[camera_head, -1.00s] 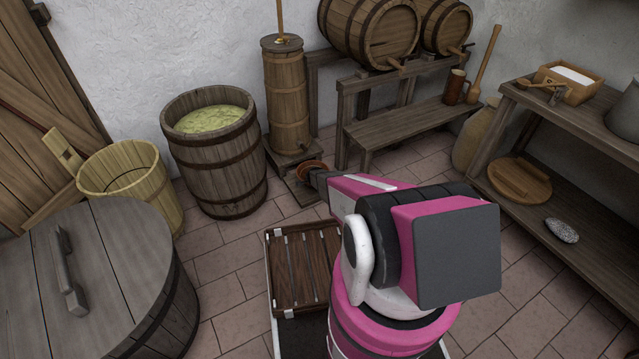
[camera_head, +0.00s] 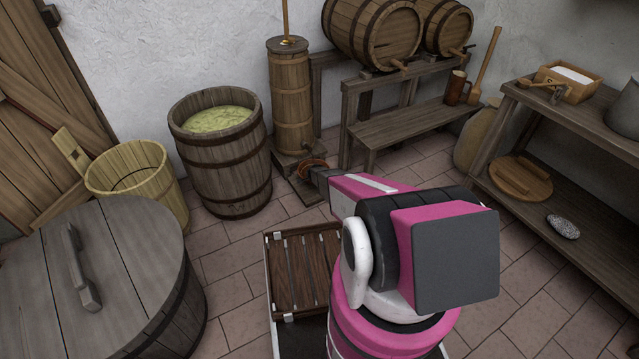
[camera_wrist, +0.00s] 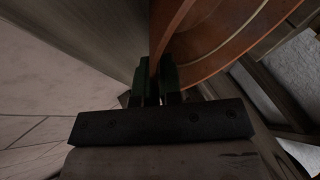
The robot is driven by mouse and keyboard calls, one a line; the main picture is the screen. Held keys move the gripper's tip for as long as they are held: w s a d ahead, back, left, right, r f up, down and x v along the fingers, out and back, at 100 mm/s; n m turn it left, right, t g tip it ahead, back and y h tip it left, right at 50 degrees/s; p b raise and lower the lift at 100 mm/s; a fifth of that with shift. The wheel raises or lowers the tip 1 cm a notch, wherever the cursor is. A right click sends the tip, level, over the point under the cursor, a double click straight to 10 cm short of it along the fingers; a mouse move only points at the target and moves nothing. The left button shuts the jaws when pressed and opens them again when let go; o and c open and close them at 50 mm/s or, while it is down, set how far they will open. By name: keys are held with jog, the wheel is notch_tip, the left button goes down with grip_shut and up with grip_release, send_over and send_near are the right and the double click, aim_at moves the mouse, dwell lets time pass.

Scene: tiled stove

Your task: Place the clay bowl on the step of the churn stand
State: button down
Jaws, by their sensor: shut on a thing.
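The reddish-brown clay bowl (camera_head: 311,164) is at the front of the wooden churn (camera_head: 291,100), over the low step (camera_head: 303,189) of the churn stand (camera_head: 281,160). I cannot tell whether its base touches the step. My gripper (camera_head: 321,174) reaches in from the right and is shut on the bowl's rim. In the wrist view the fingers (camera_wrist: 160,82) pinch the bowl wall, and the bowl's inside (camera_wrist: 225,38) fills the upper right. My arm and the bowl's edge hide part of the step.
A tub of greenish mash (camera_head: 221,150) stands left of the churn. A barrel rack with a bench (camera_head: 410,125) stands to the right. A slatted wooden crate (camera_head: 303,270) is in front of me. A lidded tub (camera_head: 110,270) is at lower left, and shelves (camera_head: 575,118) are on the right.

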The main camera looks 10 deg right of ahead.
jog(key=shift+w+a, duration=0.15)
jog(key=shift+w, duration=0.25)
jog(key=c, duration=1.2)
grip_release()
jog(key=shift+s, duration=0.1)
jog(key=shift+s+a+r, duration=0.1)
jog(key=shift+s+r, duration=0.15)
jog(key=shift+r, duration=0.15)
jog(key=v, duration=0.9)
jog(key=shift+s+a+r, duration=0.2)
jog(key=shift+s+r, duration=0.05)
jog(key=shift+r, duration=0.05)
